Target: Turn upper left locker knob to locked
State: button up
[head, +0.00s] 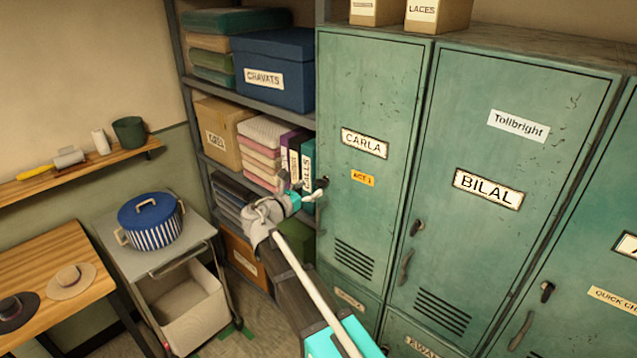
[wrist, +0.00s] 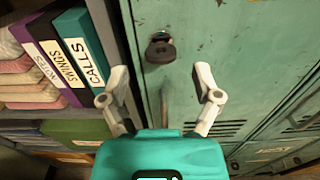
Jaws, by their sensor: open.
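The upper left locker (head: 370,100) is green and labelled CARLA. In the wrist view, its dark knob (wrist: 160,49) sits on the door near the left edge, with a bar handle (wrist: 164,100) below it. In the head view, my gripper covers most of that area. My gripper (head: 306,188) is at the left edge of the CARLA door. In the wrist view, my gripper (wrist: 160,76) is open and empty. Its fingers are spread to either side of the handle, and the knob appears above and between the fingertips. I see no contact with the knob.
The BILAL locker (head: 480,130) stands to the right, with its own knob (head: 417,228) and handle (head: 405,268). A shelf of binders (wrist: 75,60) and folded cloth is close on the left. A trolley (head: 160,250) with a striped pot (head: 150,222) stands farther left.

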aim_at(316, 184)
jog(key=shift+x, duration=2.35)
